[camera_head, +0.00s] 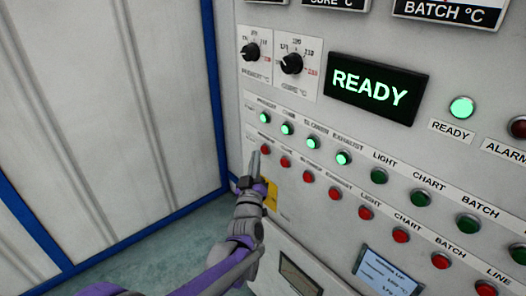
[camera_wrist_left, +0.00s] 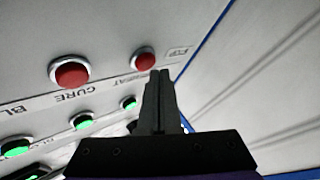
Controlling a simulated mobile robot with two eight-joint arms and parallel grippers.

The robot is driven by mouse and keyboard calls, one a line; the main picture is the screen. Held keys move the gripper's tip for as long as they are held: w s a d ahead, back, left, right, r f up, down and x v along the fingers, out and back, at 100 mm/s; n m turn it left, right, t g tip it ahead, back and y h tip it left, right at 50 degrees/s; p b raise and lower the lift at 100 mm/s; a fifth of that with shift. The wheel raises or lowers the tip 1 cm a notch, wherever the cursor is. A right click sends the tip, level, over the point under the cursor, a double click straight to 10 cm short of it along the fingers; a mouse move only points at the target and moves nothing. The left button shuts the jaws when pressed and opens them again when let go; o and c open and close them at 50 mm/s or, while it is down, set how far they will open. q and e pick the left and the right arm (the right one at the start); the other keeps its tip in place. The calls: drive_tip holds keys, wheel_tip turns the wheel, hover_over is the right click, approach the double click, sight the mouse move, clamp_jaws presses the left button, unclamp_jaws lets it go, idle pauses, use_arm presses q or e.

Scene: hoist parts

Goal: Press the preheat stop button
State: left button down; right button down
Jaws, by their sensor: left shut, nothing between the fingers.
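The preheat stop button is the red one (camera_head: 264,148) at the left end of the panel's lower row. It also shows in the left wrist view (camera_wrist_left: 144,61), with a pale ring around its cap. My left gripper (camera_head: 255,158) points up at the panel, its tips just left of and below that button. In the left wrist view the shut, empty fingers (camera_wrist_left: 160,76) end close beside the button and hide part of its label. I cannot tell whether they touch the panel. My right gripper is not in view.
The red cure button (camera_head: 285,162) is the neighbour on the right. Above the red row, several green buttons (camera_head: 287,128) are lit at the left end. A READY display (camera_head: 376,88) and two knobs (camera_head: 291,64) are higher up. A blue-framed wall (camera_head: 110,130) stands left.

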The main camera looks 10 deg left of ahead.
use_arm(q)
drive_tip(key=shift+w+d, duration=0.45)
drive_tip(key=shift+w, duration=0.05)
idle(0.8)
drive_tip(key=shift+s+a, duration=0.55)
drive_tip(key=shift+s, duration=0.15)
drive_tip(key=shift+a, duration=0.1)
drive_tip(key=shift+s+a, duration=0.75)
drive_tip(key=shift+s, duration=0.25)
drive_tip(key=shift+s+a, duration=0.7)
drive_tip(key=shift+s, duration=0.25)
